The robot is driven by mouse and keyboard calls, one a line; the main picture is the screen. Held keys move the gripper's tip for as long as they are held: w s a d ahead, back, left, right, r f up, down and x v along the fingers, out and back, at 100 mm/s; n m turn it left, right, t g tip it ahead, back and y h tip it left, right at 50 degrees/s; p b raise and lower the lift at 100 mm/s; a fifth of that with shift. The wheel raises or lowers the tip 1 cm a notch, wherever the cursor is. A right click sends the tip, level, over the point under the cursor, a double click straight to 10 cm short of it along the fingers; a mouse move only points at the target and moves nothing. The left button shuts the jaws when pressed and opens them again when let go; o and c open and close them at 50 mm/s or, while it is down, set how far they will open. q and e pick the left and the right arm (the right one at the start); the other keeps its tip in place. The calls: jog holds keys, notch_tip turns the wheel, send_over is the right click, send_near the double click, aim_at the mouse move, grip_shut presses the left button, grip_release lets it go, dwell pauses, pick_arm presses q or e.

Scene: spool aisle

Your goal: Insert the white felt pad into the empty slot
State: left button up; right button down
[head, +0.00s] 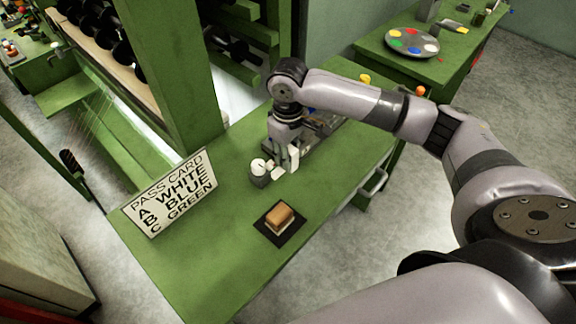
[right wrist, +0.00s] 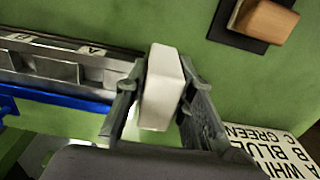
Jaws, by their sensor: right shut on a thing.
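My right gripper (head: 287,165) is shut on the white felt pad (right wrist: 162,88), which stands out between both fingers in the right wrist view. In the head view the pad (head: 293,157) shows as a small white piece, held above the green bench. A metal slotted rack (right wrist: 60,68) with lettered tags, one reading A, lies to the left of the pad in the right wrist view, apart from it. In the head view the arm hides much of the rack. I cannot tell which slot is empty. My left gripper is not in view.
A pass card (head: 172,192) reading A white, B blue, C green stands on the bench (head: 225,245). A small white-topped pot (head: 258,174) is beside the gripper. A brown block (head: 280,215) rests on a black mat (head: 287,234).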

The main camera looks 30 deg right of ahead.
jog(key=shift+f, duration=0.75)
notch_tip(320, 180, down, 4)
jog(key=shift+r, duration=0.25)
jog(key=shift+f, duration=0.2)
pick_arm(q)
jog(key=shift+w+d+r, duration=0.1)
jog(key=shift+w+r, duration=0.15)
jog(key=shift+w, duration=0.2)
pick_arm(e)
jog(key=shift+f, duration=0.1)
jog(key=c, duration=1.4)
grip_release()
jog(key=shift+o, duration=0.2)
